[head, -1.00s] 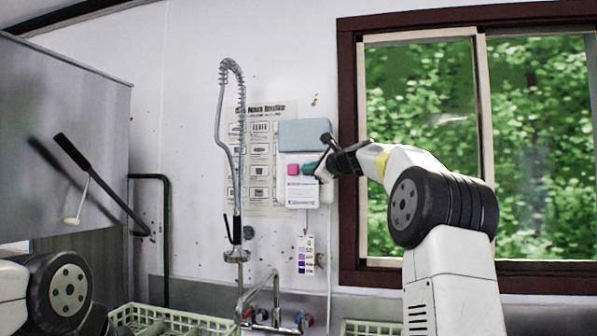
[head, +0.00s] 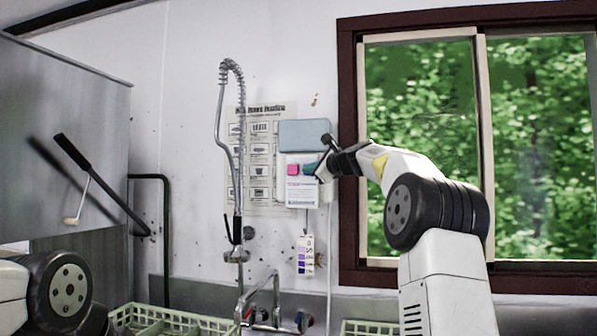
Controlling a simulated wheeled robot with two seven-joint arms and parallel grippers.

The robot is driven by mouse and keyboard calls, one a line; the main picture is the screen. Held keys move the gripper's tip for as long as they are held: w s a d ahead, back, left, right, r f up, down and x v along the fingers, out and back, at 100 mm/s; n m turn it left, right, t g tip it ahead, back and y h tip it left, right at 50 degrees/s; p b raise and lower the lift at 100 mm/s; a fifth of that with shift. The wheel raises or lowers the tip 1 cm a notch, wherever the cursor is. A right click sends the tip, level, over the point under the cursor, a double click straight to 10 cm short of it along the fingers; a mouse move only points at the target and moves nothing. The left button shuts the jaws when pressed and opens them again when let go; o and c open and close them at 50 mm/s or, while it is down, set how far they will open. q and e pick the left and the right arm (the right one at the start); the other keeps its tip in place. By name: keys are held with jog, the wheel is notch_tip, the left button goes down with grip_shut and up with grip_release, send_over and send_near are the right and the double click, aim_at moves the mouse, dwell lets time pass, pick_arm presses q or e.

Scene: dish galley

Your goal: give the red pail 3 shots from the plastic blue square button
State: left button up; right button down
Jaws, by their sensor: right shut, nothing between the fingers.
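A white wall dispenser (head: 302,195) with a grey-blue upper cover (head: 303,134) hangs left of the window. A pink square button (head: 293,169) and, to its right, a teal-blue button (head: 308,169) are on its front. My right gripper (head: 319,173) is shut and empty at the dispenser's right side. Its tip is at or just in front of the teal-blue button and hides part of it; I cannot tell whether it touches. The red pail is not seen. Only part of my left arm shows at the lower left, without its gripper.
A coiled spray hose (head: 222,130) and a poster (head: 258,160) are left of the dispenser. A tap (head: 262,300) stands below, with a pale green rack (head: 180,322) to its left. A colour-strip card (head: 305,256) hangs under the dispenser. The window (head: 420,110) is at right.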

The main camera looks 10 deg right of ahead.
dwell(0.3)
jog(key=shift+s+a+f, duration=0.1)
jog(key=shift+s+a, duration=0.1)
jog(key=shift+s, duration=0.3)
jog(key=shift+s+a, duration=0.15)
jog(key=shift+s, duration=0.35)
jog(key=shift+w, duration=0.15)
jog(key=shift+w+d, duration=0.1)
jog(key=shift+w, duration=0.1)
jog(key=shift+w+d, duration=0.3)
jog(key=shift+w, duration=0.3)
dwell(1.3)
jog(key=shift+s+a, duration=0.2)
jog(key=shift+s, duration=0.3)
jog(key=shift+s+a, duration=0.2)
jog(key=shift+s, duration=0.25)
jog(key=shift+s+a, duration=0.35)
jog(key=shift+s, duration=0.45)
jog(key=shift+s+a, duration=0.3)
jog(key=shift+s, duration=0.45)
jog(key=shift+s+a, duration=0.35)
jog(key=shift+s, duration=0.45)
